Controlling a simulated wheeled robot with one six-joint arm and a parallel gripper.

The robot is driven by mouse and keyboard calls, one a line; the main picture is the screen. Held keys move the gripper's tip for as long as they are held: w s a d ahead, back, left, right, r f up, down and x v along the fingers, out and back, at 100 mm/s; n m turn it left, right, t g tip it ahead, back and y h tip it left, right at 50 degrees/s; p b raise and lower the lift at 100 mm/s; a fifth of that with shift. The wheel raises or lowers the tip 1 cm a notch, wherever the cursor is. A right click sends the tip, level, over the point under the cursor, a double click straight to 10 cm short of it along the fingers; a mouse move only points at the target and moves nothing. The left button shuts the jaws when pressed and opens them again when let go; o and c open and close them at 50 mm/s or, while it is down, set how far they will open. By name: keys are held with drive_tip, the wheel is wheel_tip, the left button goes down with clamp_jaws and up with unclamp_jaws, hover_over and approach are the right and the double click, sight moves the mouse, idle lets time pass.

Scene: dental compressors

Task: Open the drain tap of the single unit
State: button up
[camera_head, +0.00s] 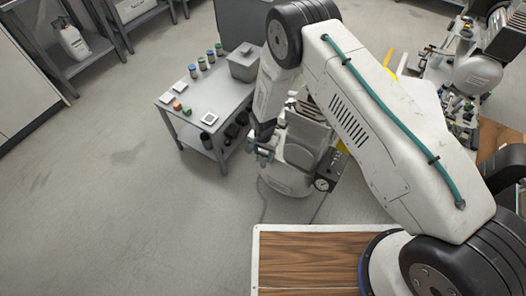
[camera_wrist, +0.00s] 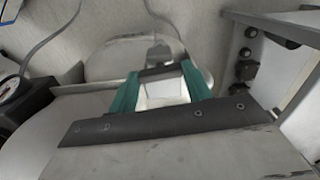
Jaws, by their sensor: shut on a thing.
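The single compressor unit (camera_head: 284,182) stands on the floor beyond my wooden deck, pale grey and rounded, partly hidden by my arm. A black box with a round gauge (camera_head: 321,184) is on its right side; the gauge also shows at the left edge of the wrist view (camera_wrist: 8,87). My gripper (camera_head: 264,152) is at the unit's left side. In the wrist view, its two teal fingers (camera_wrist: 162,84) are closed on a small pale part, apparently the drain tap (camera_wrist: 163,91). The fingers and a dark edge hide much of it, so its turn position cannot be told.
A grey table (camera_head: 215,100) with jars, small blocks and a grey bin (camera_head: 244,62) stands close left of the unit. Another compressor unit (camera_head: 475,75) is at the upper right. A shelf with a white jug (camera_head: 71,40) is at the upper left. The left floor is clear.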

sight(263, 153)
drive_tip(key=n, duration=0.8)
drive_tip(key=shift+n, duration=0.4)
drive_tip(key=n, duration=0.4)
drive_tip(key=shift+w+n, duration=0.1)
drive_tip(key=shift+n, duration=1.8)
drive_tip(key=o, duration=1)
drive_tip(key=shift+r, duration=0.1)
wheel_tip(263, 153, up, 8)
drive_tip(key=shift+f, duration=0.15)
